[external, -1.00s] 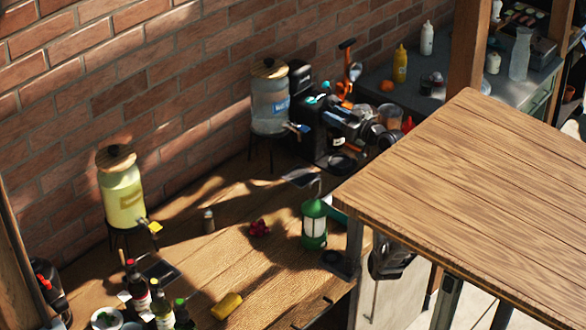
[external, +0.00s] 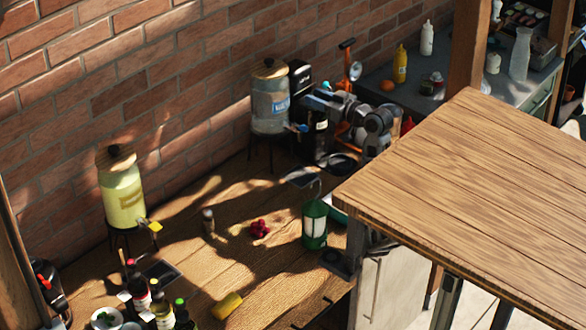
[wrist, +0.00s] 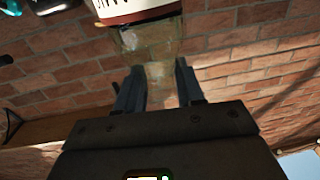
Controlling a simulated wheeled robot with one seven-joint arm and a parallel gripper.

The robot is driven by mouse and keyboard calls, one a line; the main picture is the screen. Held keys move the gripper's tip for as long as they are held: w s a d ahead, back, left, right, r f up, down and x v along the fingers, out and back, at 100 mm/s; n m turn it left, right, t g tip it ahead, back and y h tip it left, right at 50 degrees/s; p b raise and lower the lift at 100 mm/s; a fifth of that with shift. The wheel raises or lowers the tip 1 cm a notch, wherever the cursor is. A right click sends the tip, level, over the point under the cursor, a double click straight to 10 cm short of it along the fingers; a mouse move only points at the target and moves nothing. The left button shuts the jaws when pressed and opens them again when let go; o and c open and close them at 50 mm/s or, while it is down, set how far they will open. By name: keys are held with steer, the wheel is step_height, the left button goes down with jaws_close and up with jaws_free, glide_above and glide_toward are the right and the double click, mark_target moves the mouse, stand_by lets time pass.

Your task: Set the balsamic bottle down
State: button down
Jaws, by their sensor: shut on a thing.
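The balsamic bottle (external: 321,126) is dark with a small pale label in the external view, in front of the black machine at the back of the wooden counter. My gripper (external: 316,103) is above it, shut on its upper part. In the wrist view my two fingers (wrist: 159,85) stand either side of the clear glass neck. The wider glass and the white and dark red label (wrist: 135,10) run off the top edge. The bottle's base is hard to make out against the dark machine, so I cannot tell whether it touches the counter.
A glass dispenser (external: 270,100) stands close left of my gripper. The black machine (external: 300,75) is beside it. A dark pan (external: 342,163) and a green lantern (external: 314,225) are nearer. Red fruit (external: 260,229) lies mid-counter. More bottles (external: 160,305) stand at the front left.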

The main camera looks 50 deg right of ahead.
steer(key=w+a+n+g+y+p, duration=0.1)
steer(key=w+a+n+y, duration=0.15)
steer(key=a, duration=0.85)
steer(key=w+a+n+g+y, duration=0.15)
steer(key=w+a+y, duration=0.25)
steer(key=a, duration=0.7)
steer(key=s+a+n+g+y, duration=0.25)
steer(key=a+n+y, duration=0.2)
steer(key=a, duration=1.75)
step_height(320, 180, down, 29)
steer(key=p, duration=0.1)
steer(key=shift+w, duration=0.2)
steer(key=shift+m, duration=0.25)
steer(key=c, duration=0.7)
jaws_free()
steer(key=shift+r, duration=0.1)
